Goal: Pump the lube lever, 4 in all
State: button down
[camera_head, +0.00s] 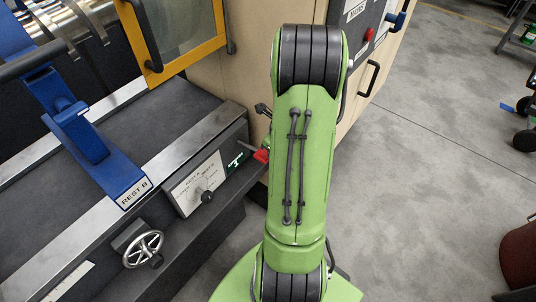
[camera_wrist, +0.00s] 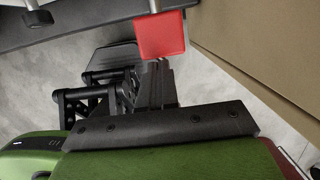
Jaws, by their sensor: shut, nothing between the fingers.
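A red lever grip (camera_head: 261,155) sticks out at the right end of the machine's front panel, beside a small green label (camera_head: 237,161). It looks like the lube lever. In the wrist view the red grip (camera_wrist: 161,35) is a flat block on a light rod, right at the tips of my gripper (camera_wrist: 157,72). My gripper is shut with nothing held. The tips overlap the grip's lower edge in that view; I cannot tell whether they touch it. In the head view my green arm hides my gripper.
A dial panel (camera_head: 198,184) and a handwheel (camera_head: 143,248) sit left of the lever. A blue rest (camera_head: 78,130) stands on the machine bed. A beige cabinet (camera_head: 250,75) with a yellow-framed door (camera_head: 180,35) rises behind my arm. Grey floor (camera_head: 430,150) is open at right.

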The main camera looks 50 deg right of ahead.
jog(key=s+p+v, duration=0.1)
jog(key=p+v, duration=0.1)
jog(key=v, duration=0.5)
jog(key=shift+s+d+r, duration=0.2)
jog(key=shift+d, duration=0.15)
jog(key=shift+w, duration=0.1)
dwell(1.9)
